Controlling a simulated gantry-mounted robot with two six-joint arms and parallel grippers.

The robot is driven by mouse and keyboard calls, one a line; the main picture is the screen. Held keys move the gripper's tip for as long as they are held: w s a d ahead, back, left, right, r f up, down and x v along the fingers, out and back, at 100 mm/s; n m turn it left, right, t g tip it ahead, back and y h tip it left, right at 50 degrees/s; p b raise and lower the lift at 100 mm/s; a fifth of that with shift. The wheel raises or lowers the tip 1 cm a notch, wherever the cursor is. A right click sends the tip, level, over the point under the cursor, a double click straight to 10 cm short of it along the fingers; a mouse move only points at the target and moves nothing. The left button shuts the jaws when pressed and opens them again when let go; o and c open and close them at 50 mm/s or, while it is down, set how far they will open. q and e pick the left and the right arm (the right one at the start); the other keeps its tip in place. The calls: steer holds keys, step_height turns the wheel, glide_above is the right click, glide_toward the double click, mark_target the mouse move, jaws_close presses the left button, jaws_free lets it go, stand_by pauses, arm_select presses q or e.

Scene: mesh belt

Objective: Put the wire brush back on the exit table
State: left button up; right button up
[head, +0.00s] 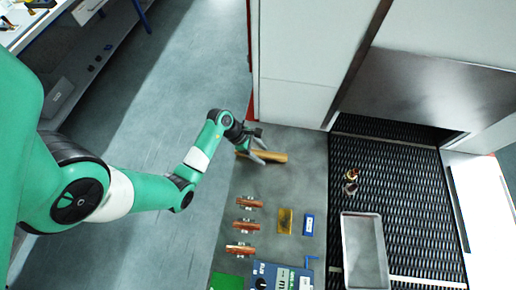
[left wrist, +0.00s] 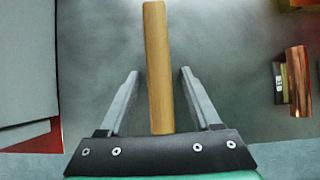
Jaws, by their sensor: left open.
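The wire brush (head: 265,157) shows as a tan wooden bar lying near the far end of the grey table (head: 270,182); I can make out no bristles. My left gripper (head: 259,150) is over the brush, its fingers open. In the left wrist view the brush (left wrist: 158,60) runs lengthwise between the two open fingers (left wrist: 159,76), with a gap on both sides. My right gripper is in neither view.
Several copper pieces (head: 244,226), a yellow block (head: 285,221) and a blue box (head: 309,225) lie nearer on the table. A black mesh belt (head: 400,185) to the right carries a metal tray (head: 346,250) and small parts (head: 351,187). A white cabinet (head: 300,60) stands behind the table.

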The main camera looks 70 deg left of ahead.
arm_select(q)
steer(key=p+v, duration=0.2)
steer(key=v, duration=1)
steer(key=shift+p, duration=0.3)
steer(key=shift+r, duration=0.1)
